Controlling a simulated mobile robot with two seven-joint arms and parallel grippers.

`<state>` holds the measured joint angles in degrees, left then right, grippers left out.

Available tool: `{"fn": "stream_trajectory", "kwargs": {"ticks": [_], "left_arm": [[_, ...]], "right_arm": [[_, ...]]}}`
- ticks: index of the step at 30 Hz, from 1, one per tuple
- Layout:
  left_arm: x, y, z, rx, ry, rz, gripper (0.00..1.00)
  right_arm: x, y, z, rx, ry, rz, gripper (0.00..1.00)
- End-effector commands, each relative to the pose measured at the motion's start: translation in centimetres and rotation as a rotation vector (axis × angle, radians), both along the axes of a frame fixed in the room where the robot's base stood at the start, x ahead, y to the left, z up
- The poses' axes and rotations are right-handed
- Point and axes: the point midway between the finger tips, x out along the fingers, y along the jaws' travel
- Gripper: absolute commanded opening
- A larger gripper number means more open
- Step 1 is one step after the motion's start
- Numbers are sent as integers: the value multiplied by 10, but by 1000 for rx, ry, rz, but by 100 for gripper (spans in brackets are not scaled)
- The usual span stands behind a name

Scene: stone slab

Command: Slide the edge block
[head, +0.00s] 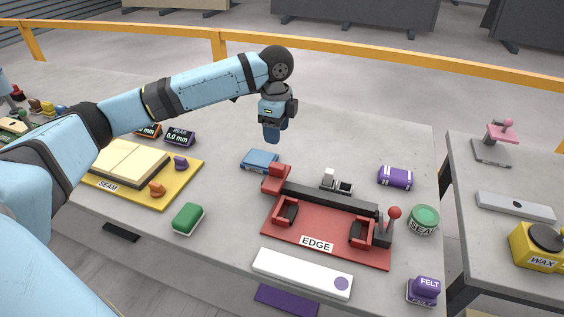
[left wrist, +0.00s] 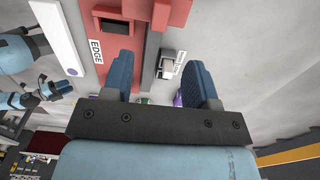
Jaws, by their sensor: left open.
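A red fixture marked EDGE (head: 330,247) lies on the grey slab, with a dark bar (head: 330,197) along its back. A red block (head: 276,178) stands at the bar's left end, and a red-knobbed lever (head: 392,220) at its right. My left gripper (head: 272,136) is open and empty, pointing down above the slab behind the fixture. In the left wrist view its two blue fingers stand apart, with the dark bar (left wrist: 149,45) and red fixture (left wrist: 115,12) beyond them. My right gripper (left wrist: 55,91) shows small at the left of that view; its jaws are unclear.
A blue block (head: 260,160) lies just left of the fixture, and a small grey-black device (head: 337,182) behind the bar. A white bar (head: 302,273) lies in front. A yellow SEAM board (head: 180,188), green block (head: 187,219), purple roll (head: 396,177) and round green tin (head: 424,219) surround it.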

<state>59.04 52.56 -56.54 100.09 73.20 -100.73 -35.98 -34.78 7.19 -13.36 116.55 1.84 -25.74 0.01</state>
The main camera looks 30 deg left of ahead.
Motion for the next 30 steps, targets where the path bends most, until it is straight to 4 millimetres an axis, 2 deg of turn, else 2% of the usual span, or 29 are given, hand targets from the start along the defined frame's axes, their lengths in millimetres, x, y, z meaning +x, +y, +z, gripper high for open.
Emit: {"fn": "stream_trajectory", "kwargs": {"ticks": [4,9,15,21,30], "left_arm": [[0,0,-30,1,2,1,53],[0,0,-67,1,1,0,53],[0,-1,-104,0,0,0,53],[0,-1,-123,0,0,0,53],[0,-1,-127,0,-1,0,53]], "right_arm": [[-9,2,-9,3,20,3,43],[-3,3,-8,6,12,1,43],[1,1,-7,7,5,-3,43],[2,0,-7,8,7,-6,43],[2,0,-7,7,8,-6,43]]}}
